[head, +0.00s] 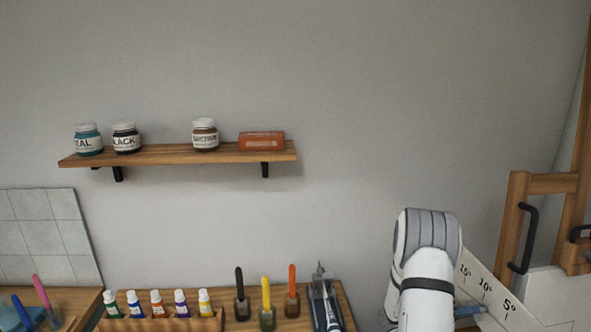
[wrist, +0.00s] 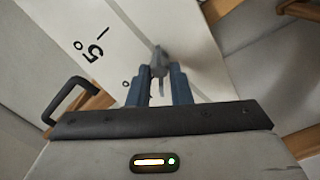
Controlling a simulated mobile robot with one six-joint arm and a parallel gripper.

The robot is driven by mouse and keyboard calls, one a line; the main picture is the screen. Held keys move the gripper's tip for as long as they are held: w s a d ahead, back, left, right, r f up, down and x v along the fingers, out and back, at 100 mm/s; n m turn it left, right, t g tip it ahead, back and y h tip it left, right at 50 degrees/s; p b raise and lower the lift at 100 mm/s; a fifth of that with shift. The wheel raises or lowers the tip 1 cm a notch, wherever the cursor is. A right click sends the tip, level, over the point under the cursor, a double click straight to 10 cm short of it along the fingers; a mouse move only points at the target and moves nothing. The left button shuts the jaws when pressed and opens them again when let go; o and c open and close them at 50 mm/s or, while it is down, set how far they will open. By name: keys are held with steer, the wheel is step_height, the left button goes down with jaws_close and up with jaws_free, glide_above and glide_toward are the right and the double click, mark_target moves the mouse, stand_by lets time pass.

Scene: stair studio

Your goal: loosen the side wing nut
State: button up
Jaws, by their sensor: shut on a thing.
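In the wrist view my gripper (wrist: 161,84) is shut on a small grey wing nut (wrist: 158,60), which shows between and just beyond the blue-grey fingers. The wing nut sits against a white scale plate (wrist: 110,22) with dark degree marks, a 5° mark showing nearby. The lower part of the nut is hidden by the fingers. In the head view the same scale plate (head: 482,283) shows 15°, 10° and 5° marks beside the wooden easel frame (head: 514,225). My arm covers part of that area there, and the wing nut cannot be made out.
A black handle (head: 526,238) is on the easel; a black handle (wrist: 66,98) also shows in the wrist view. A wall shelf (head: 180,154) holds jars and a reddish-brown block. Paint tubes (head: 157,303) and upright coloured tools stand on the bench left of my arm.

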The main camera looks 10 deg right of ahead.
steer(key=shift+r+n, duration=0.1)
steer(key=shift+n, duration=0.4)
steer(key=o, duration=0.6)
steer(key=shift+c, duration=0.2)
steer(key=shift+a, duration=0.1)
steer(key=a, duration=0.5)
steer(key=shift+w+a, duration=0.35)
steer(key=shift+a, duration=0.05)
